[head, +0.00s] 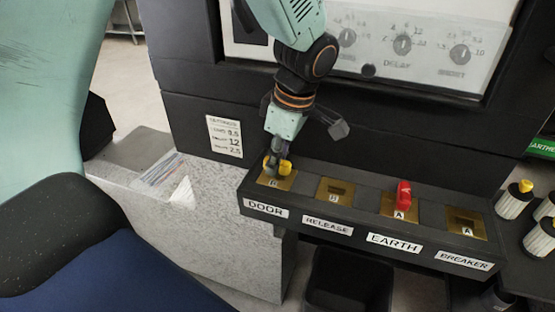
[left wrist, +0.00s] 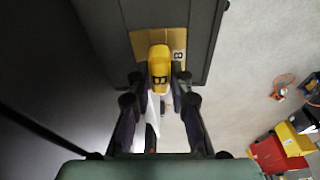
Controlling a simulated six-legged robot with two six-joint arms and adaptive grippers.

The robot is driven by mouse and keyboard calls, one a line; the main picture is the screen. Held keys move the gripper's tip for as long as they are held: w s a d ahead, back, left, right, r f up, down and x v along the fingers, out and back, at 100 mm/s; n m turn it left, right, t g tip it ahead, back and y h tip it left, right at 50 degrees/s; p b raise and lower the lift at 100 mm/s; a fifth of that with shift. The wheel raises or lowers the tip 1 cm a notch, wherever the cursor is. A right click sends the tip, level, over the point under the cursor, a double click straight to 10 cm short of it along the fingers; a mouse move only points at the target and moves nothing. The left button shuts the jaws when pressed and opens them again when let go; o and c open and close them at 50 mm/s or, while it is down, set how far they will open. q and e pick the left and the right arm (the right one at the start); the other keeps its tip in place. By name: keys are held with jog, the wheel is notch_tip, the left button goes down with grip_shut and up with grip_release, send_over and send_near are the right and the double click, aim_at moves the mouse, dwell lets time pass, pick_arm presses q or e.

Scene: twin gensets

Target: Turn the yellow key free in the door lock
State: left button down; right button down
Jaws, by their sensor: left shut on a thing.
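The yellow key (head: 285,167) stands in the brass DOOR lock plate (head: 283,181) at the left end of the black lock shelf (head: 372,224). My left gripper (head: 276,166) comes down from above and is shut on the key. In the left wrist view the yellow key (left wrist: 160,68), marked with a dark B, sits between the fingertips of my left gripper (left wrist: 160,80). The brass plate (left wrist: 150,40) with a B shows behind it. The key's lower part in the lock is hidden. My right gripper is not in view.
The RELEASE lock (head: 335,191) is empty, a red key (head: 403,196) stands in the EARTH lock, and the BREAKER lock (head: 466,223) is empty. A dial panel (head: 400,45) rises behind. A dark bin (head: 350,283) stands below the shelf. Yellow-topped cylinders (head: 514,199) stand at right.

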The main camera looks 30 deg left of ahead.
pick_arm(q)
jog(key=shift+n, duration=0.6)
jog(key=c, duration=1.1)
grip_release()
jog(key=shift+c, duration=0.2)
jog(key=p+v, duration=0.2)
jog(key=a+p+v, duration=0.1)
jog(key=p+v, duration=0.1)
jog(key=v, duration=0.1)
jog(key=p+v, duration=0.2)
jog(key=p, duration=0.1)
jog(key=shift+a+r, duration=0.3)
jog(key=shift+r, duration=0.1)
jog(key=shift+s, duration=0.1)
jog(key=shift+f, duration=0.1)
